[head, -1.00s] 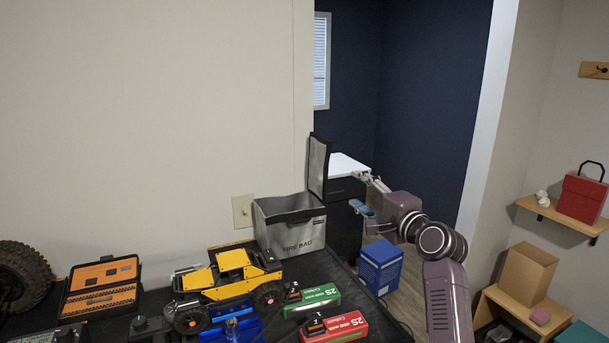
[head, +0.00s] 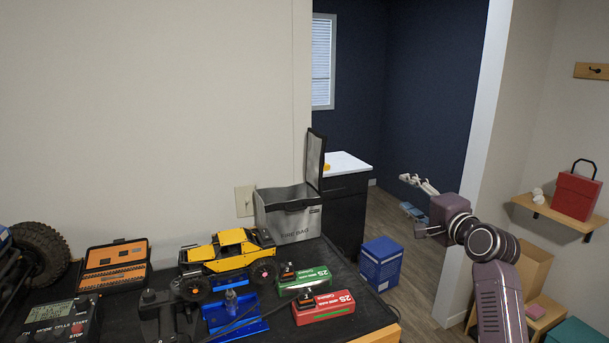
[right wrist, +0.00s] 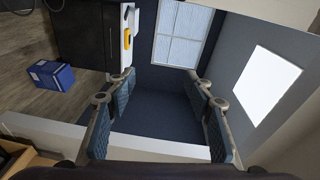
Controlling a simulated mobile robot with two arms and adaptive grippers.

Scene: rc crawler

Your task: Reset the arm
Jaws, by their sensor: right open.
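My right gripper (head: 412,196) is open and empty. In the head view it hangs in the air to the right of the black work table, above the floor. Its arm comes in from the lower right. In the right wrist view its two blue-padded fingers (right wrist: 160,112) stand wide apart with nothing between them. Beyond them are a dark blue wall and a window. My left gripper is in neither view.
The table holds a yellow crawler (head: 232,252), a grey fire bag (head: 290,217) with its lid up, green (head: 305,279) and red (head: 322,308) battery packs and a charger (head: 55,318). A blue box (head: 380,264) stands on the floor. A shelf with a red case (head: 576,196) is at right.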

